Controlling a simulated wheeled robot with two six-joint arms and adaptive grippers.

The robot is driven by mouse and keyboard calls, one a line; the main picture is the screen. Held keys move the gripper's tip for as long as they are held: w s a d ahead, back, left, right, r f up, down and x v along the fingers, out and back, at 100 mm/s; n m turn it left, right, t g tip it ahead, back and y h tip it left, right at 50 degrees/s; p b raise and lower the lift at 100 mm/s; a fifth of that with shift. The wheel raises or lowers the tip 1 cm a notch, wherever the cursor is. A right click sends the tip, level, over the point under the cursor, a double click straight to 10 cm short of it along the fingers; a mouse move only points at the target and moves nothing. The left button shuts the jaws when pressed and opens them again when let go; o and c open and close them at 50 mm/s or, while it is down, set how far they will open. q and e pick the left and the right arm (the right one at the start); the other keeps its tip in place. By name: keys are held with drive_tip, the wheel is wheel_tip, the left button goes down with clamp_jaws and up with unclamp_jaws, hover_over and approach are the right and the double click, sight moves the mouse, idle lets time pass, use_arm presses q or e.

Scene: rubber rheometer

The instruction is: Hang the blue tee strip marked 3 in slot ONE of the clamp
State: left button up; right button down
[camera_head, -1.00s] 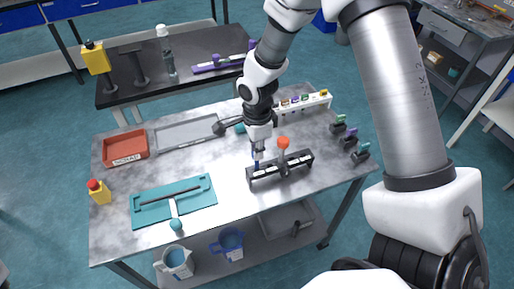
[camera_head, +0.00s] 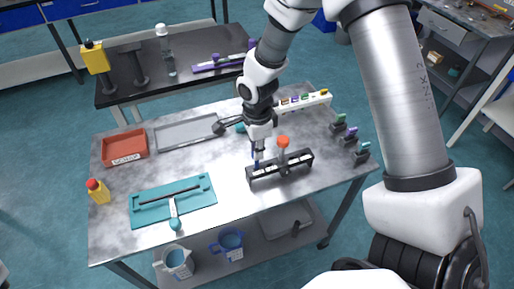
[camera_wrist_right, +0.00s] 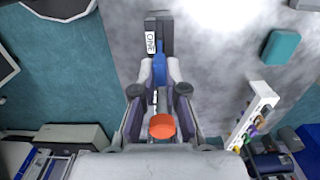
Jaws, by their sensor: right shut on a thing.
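My right gripper (camera_head: 257,150) points down over the left end of the black clamp (camera_head: 302,163). It is shut on the blue tee strip (camera_wrist_right: 160,70), whose blue end shows beyond the fingertips in the right wrist view. In the head view the strip (camera_head: 257,163) shows as a small blue bit below the fingers, at the clamp's left end. A white label reading ONE (camera_wrist_right: 150,43) is beside the strip on the clamp. I cannot tell how deep the strip sits in the slot, and its number 3 is not readable. My left gripper is not in view.
An orange knob (camera_head: 283,142) stands up from the clamp close to the gripper. A white rack (camera_head: 318,100) with coloured pieces is behind. A teal mat (camera_head: 150,214), a red scrap tray (camera_head: 125,146) and a yellow bottle (camera_head: 99,194) are at left.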

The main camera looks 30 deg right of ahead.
sight(257, 162)
drive_tip(key=shift+f+b, duration=2.2)
drive_tip(key=shift+f, duration=0.6)
drive_tip(key=c, duration=1.1)
unclamp_jaws()
drive_tip(key=shift+c, duration=0.2)
wheel_tip(257, 162, up, 6)
drive_tip(key=p, duration=0.4)
drive_tip(key=shift+r+p, duration=0.1)
drive_tip(key=shift+p, duration=0.2)
